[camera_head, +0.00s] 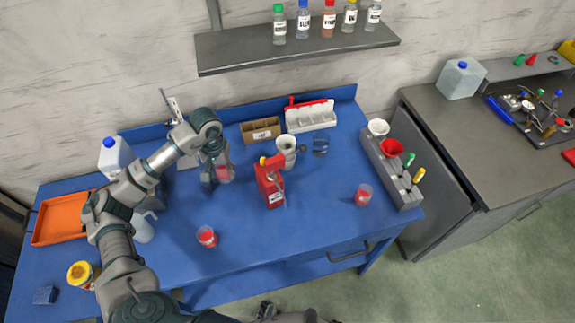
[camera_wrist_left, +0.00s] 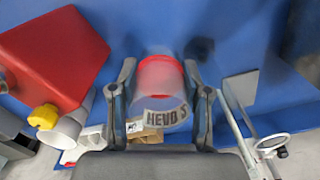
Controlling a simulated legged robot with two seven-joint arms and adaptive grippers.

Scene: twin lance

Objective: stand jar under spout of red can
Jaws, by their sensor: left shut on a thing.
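The red can (camera_head: 269,187) stands on the blue table, with a yellow cap and a spout on top. It also shows in the left wrist view (camera_wrist_left: 55,50), to the left of my fingers. My left gripper (camera_head: 216,172) is left of the can and shut on a clear jar (camera_wrist_left: 158,88) with a red band and a white label. The jar sits between both fingers, apart from the can. Whether its base touches the table I cannot tell. Two other clear jars with red contents stand on the table, one at front (camera_head: 206,237) and one at right (camera_head: 363,195). My right gripper is not in view.
A pale cup (camera_head: 287,150) stands just behind the can. A grey rack (camera_head: 388,168) with funnels is at the right. An orange tray (camera_head: 62,219) is at the left. The table's front middle is clear.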

